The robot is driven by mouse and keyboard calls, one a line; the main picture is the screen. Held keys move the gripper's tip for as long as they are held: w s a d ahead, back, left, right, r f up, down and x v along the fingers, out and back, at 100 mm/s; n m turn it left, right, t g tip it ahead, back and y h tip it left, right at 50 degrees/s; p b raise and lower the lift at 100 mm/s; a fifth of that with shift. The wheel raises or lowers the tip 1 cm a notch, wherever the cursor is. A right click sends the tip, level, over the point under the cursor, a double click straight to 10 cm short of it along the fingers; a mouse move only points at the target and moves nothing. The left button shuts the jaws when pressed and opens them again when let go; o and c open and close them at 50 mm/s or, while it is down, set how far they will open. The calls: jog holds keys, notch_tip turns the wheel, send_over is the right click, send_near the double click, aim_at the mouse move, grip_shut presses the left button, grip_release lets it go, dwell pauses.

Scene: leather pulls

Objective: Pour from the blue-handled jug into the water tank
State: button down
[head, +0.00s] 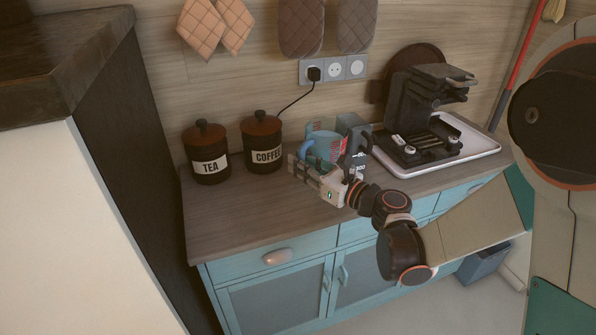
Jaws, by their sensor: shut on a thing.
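The jug (325,147) is clear bluish with red markings, and its blue handle (306,147) is on its left side. It is above the wooden counter, between the coffee canister and the coffee machine. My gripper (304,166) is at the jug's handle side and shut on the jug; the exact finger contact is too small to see. The gripper hides the jug's lower part, so I cannot tell whether it touches the counter. A grey container with a dark handle (353,128) stands just right of the jug, partly hidden; I cannot tell if it is the water tank.
A black coffee machine (420,120) stands on a white tray (484,151) at right. Dark TEA (207,153) and COFFEE (262,143) canisters stand at left. A plug and cord (295,101) hang behind. The counter's front left (235,208) is clear.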

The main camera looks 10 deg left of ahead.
aim_at(307, 142)
jog(key=r+m, duration=0.1)
jog(key=r+m+p, duration=0.1)
jog(key=r, duration=0.1)
jog(key=w+r, duration=0.1)
jog(key=shift+d+r+m+p, duration=0.25)
jog(key=shift+r+m+p, duration=0.15)
jog(key=shift+f, duration=0.2)
jog(key=shift+w+d+r+m+p, duration=0.15)
jog(key=shift+r+m+p, duration=0.1)
jog(key=shift+r+m, duration=0.25)
jog(key=shift+w+d+r+m+p, duration=0.1)
jog(key=shift+w+r+m+p, duration=0.15)
jog(key=shift+r, duration=0.35)
jog(key=shift+s, duration=0.1)
jog(key=shift+r, duration=0.1)
jog(key=shift+w+d+r+m+p, duration=0.1)
jog(key=shift+w+r+m+p, duration=0.1)
jog(key=shift+r+m+p, duration=0.3)
jog(key=shift+w+d+r+m+p, duration=0.15)
jog(key=shift+r+p, duration=0.2)
jog(key=shift+r, duration=0.35)
jog(key=shift+w+d+r+m+p, duration=0.1)
jog(key=shift+w+r+m+p, duration=0.1)
jog(key=shift+r+p, duration=0.3)
jog(key=shift+r, duration=0.25)
jog(key=shift+w+r, duration=0.1)
jog(key=shift+w, duration=0.1)
jog(key=shift+r, duration=0.1)
